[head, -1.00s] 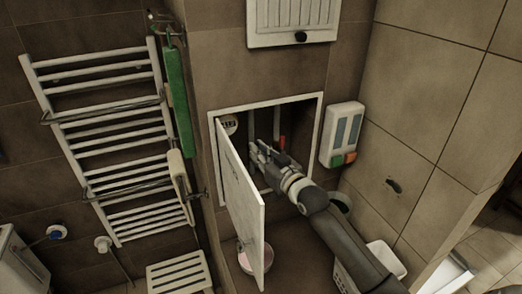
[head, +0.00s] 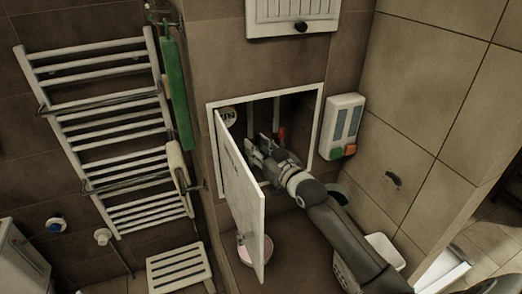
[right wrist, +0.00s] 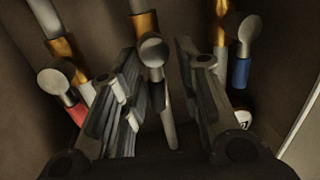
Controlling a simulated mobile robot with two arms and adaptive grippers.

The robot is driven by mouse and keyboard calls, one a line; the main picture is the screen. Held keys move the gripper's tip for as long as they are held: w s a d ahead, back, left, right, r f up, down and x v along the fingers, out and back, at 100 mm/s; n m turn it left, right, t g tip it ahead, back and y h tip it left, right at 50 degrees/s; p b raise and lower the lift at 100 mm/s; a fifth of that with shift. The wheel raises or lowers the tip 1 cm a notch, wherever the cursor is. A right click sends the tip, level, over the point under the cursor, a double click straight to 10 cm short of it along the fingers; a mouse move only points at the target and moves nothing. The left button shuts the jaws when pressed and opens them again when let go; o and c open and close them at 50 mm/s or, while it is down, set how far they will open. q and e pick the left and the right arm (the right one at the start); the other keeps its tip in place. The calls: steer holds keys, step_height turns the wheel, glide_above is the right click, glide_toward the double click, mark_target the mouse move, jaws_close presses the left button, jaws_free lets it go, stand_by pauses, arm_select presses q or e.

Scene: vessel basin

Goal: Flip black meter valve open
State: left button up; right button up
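The wall niche (head: 209,110) stands open and holds pipes with valves. My right gripper (head: 256,150) reaches into it from the lower right. In the right wrist view, the middle valve (right wrist: 152,50) has a round metal cap and a dark grey-black lever (right wrist: 164,108) hanging down. The lever lies between the two spread fingers of my right gripper (right wrist: 165,85), with a gap to the right finger. I cannot tell whether the left finger touches it. A red-handled valve (right wrist: 76,108) is on the left and a blue-handled one (right wrist: 242,72) on the right. My left gripper is out of view.
The niche's white door (head: 243,205) hangs open to the left of my arm. A dispenser (head: 342,125) is on the wall to the right. A towel rack (head: 105,130) stands at the left.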

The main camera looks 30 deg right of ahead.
steer(key=s+d, duration=0.1)
steer(key=s, duration=1.1)
steer(key=shift+d, duration=0.3)
